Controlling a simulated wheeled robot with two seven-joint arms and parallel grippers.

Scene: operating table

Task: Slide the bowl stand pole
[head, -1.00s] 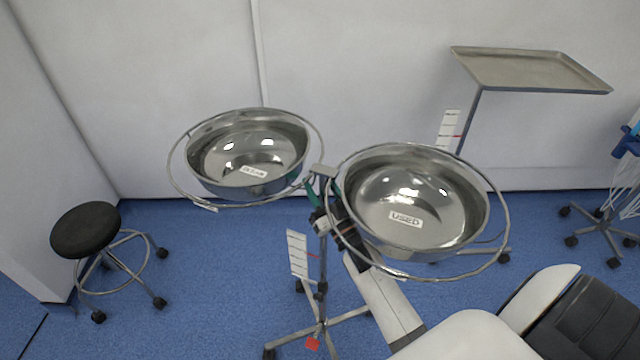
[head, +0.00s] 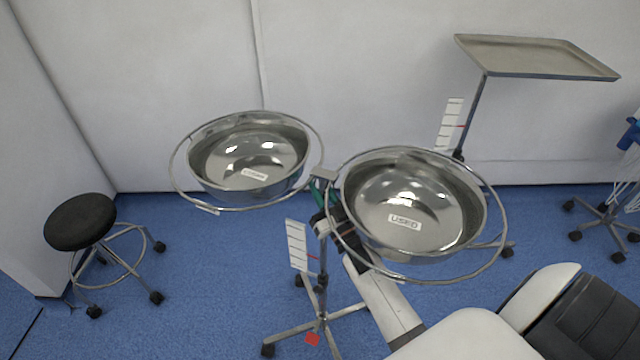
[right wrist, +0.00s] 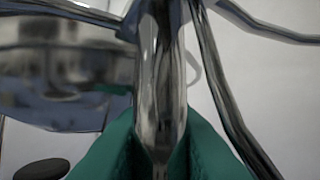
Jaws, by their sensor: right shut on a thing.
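The bowl stand carries two shiny metal bowls in wire rings, a left bowl (head: 249,152) and a right bowl (head: 413,205) labelled USED. Its thin upright pole (head: 323,262) runs down from the clamp between the rings to a wheeled base. My right gripper (head: 325,193) is shut on the pole just below the clamp, partly hidden by the right ring. In the right wrist view, its green fingers (right wrist: 160,150) press both sides of the shiny pole (right wrist: 161,75). A white scale card (head: 296,245) with a red mark stands beside the lower pole. My left gripper is not in view.
A metal tray on a stand (head: 537,57), with its own scale card (head: 449,125), is at the back right. A black stool (head: 80,222) is at the left. A wheeled stand (head: 606,232) is at the right edge. Blue floor (head: 200,285) is clear between the stool and bowl stand.

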